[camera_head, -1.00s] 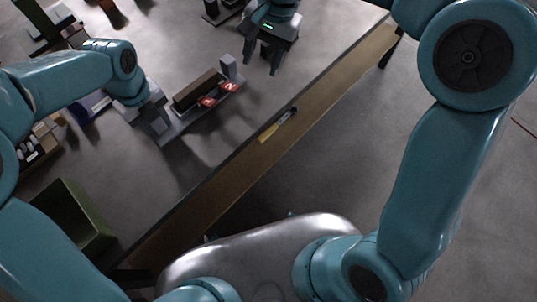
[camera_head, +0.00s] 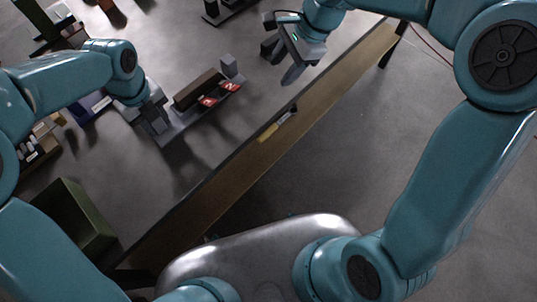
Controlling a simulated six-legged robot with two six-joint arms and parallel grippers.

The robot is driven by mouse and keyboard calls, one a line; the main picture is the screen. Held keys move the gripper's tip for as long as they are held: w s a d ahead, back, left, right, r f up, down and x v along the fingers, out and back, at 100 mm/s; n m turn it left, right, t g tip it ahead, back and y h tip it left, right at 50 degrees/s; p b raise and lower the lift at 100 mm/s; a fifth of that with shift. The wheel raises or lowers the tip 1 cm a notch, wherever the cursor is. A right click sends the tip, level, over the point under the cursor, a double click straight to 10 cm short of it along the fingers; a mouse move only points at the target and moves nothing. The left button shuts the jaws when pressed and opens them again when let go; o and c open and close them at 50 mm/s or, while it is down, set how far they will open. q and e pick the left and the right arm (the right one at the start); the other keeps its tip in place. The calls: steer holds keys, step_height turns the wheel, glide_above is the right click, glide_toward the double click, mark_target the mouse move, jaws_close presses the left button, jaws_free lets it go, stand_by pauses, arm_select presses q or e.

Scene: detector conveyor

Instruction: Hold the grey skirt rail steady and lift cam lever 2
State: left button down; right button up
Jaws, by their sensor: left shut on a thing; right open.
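The grey skirt rail (camera_head: 192,122) runs along the near side of a small fixture on the table, left of centre. My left gripper (camera_head: 158,126) is shut on its left end. Two red cam levers with white marks sit along the rail, one nearer the middle (camera_head: 208,101) and one nearer the right end (camera_head: 232,87). Their numbers are too small to read surely; both appear to lie down. A dark brown bar (camera_head: 198,88) lies behind them. My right gripper (camera_head: 279,66) is open and empty, up and right of the fixture, apart from both levers.
A grey upright block (camera_head: 229,66) stands at the fixture's right end. A green bin (camera_head: 74,222) is at the lower left. Dark equipment (camera_head: 225,10) stands at the back. Table between fixture and near edge is clear.

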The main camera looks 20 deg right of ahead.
steer(key=s+d+f+n+t, duration=0.1)
steer(key=s+d+f+n, duration=0.2)
steer(key=d+f, duration=0.3)
steer(key=s+d+f+n, duration=0.3)
steer(key=d+f, duration=0.3)
steer(key=s+a+f+n, duration=0.2)
steer(key=s+a+f, duration=0.1)
steer(key=a+f, duration=0.2)
steer(key=s+a+f+n+g, duration=0.1)
steer(key=s+a+f+n, duration=0.2)
steer(key=f, duration=0.6)
steer(key=shift+s+a+n+h, duration=0.3)
steer(key=shift+s+a+h, duration=0.1)
steer(key=shift+a, duration=0.85)
steer(key=shift+w, duration=0.1)
